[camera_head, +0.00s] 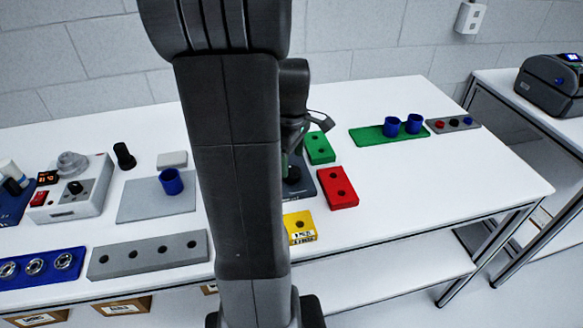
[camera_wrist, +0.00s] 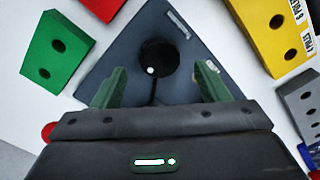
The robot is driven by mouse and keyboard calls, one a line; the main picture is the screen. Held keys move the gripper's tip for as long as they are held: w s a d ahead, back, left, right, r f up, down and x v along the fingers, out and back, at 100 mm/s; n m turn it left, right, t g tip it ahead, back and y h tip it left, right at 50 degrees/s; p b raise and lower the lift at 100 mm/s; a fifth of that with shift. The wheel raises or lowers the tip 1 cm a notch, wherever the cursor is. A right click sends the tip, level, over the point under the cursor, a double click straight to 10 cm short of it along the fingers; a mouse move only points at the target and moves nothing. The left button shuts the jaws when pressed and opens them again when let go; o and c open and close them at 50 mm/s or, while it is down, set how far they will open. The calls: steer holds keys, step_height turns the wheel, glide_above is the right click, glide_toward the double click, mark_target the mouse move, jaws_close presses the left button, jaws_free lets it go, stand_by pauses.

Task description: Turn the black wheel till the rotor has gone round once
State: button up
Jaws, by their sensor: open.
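The black wheel (camera_wrist: 159,57) sits on a dark blue-grey base (camera_wrist: 120,35) and carries a small white dot. My gripper (camera_wrist: 160,85) is open, with its two green fingers apart on the near side of the wheel in the wrist view. I cannot tell whether either finger touches it. In the head view the wheel (camera_head: 292,175) and its base (camera_head: 308,190) are partly hidden behind my arm. My gripper (camera_head: 300,140) is mostly hidden there. I cannot make out which part is the rotor.
Around the base are a green block (camera_head: 320,148), a red block (camera_head: 337,187) and a yellow block (camera_head: 299,228). A grey holed block (camera_head: 148,255) lies front left. A green plate with blue cups (camera_head: 372,137) stands back right. The table's right side is clear.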

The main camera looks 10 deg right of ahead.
steer(key=shift+f, duration=1.85)
steer(key=c, duration=1)
steer(key=m, duration=0.5)
steer(key=shift+m, duration=0.3)
steer(key=m, duration=0.5)
steer(key=shift+p, duration=0.35)
steer(key=m, duration=0.5)
steer(key=shift+w+m, duration=0.1)
steer(key=shift+m, duration=0.3)
steer(key=m, duration=0.4)
steer(key=shift+m, duration=0.4)
